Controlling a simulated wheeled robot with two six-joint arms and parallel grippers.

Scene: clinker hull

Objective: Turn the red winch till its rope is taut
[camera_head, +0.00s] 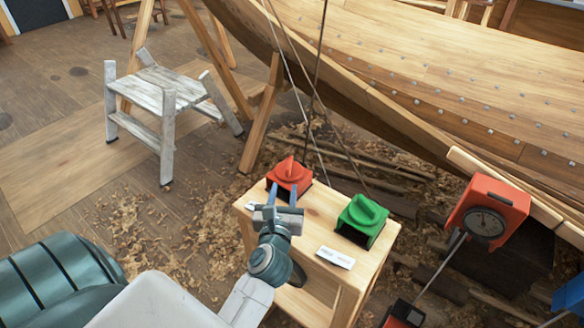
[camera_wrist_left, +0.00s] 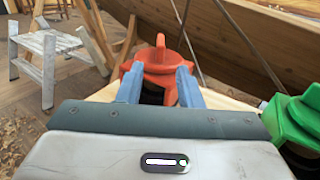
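The red winch (camera_head: 290,174) sits on the back left of a small wooden stand (camera_head: 317,206). It has a red knob with a raised grip bar on top and a dark base. A dark rope (camera_head: 313,95) runs up from near it beside the hull; I cannot tell how taut it is. My left gripper (camera_head: 284,192) is open just in front of the winch, its two blue fingers pointing at it. In the left wrist view, the red winch (camera_wrist_left: 159,64) shows beyond and between the fingertips (camera_wrist_left: 158,76); whether they touch it is unclear. My right gripper is not in view.
A green winch (camera_head: 362,218) stands to the right on the same stand, with white labels (camera_head: 335,257) in front. The wooden hull (camera_head: 440,90) rises behind. A white step stool (camera_head: 160,97) stands at left.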

